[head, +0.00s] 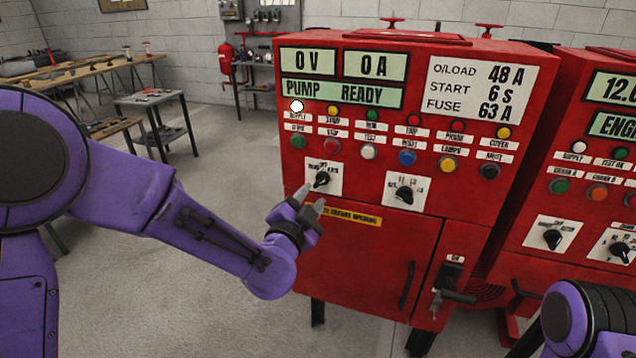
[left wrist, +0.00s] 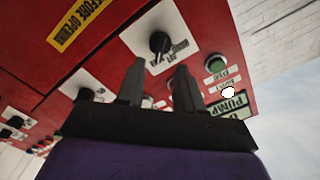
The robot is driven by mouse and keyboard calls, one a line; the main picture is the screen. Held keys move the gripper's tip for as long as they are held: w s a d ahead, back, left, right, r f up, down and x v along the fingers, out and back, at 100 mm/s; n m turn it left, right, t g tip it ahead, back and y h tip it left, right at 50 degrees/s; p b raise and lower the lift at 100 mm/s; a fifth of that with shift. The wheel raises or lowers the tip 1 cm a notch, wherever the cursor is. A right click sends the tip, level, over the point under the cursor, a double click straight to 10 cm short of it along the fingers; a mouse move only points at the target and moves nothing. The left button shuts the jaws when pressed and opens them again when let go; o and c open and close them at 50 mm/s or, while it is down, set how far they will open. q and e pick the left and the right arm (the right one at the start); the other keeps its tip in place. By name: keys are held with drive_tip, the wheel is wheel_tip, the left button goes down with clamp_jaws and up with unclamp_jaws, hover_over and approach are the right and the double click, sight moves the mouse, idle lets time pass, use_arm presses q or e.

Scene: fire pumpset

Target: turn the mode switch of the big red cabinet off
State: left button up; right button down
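The big red cabinet (head: 352,262) stands ahead, with two black rotary switches on white plates. The left rotary switch (head: 321,179) is above the yellow label, its pointer tilted up to the right. The right rotary switch (head: 405,193) is beside it. Their plate lettering is too small to read, so I cannot tell which is the mode switch. My left gripper (head: 311,198) is open and empty, just below and left of the left switch. In the left wrist view, that switch (left wrist: 160,42) lies beyond the gap between the fingertips (left wrist: 160,67), apparently untouched. My right gripper is out of view.
Coloured buttons and lamps sit above the switches; a white lamp (head: 296,106) glows. A lever handle (head: 453,296) juts out at lower right. A second red cabinet (head: 524,210) stands at right. Workbenches (head: 75,70) are back left, with open floor between.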

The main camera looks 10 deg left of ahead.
sight(319, 182)
use_arm(q)
drive_tip(key=w+p, duration=0.1)
drive_tip(key=w, duration=0.4)
drive_tip(key=shift+w+d, duration=0.2)
drive_tip(key=shift+f, duration=0.1)
clamp_jaws()
drive_tip(key=shift+n, duration=0.4)
drive_tip(key=n+b, duration=0.1)
drive_tip(key=n, duration=0.2)
drive_tip(key=shift+n, duration=0.3)
drive_tip(key=shift+a+n+b, duration=0.1)
drive_tip(key=shift+n+b, duration=0.45)
drive_tip(key=shift+n, duration=1.65)
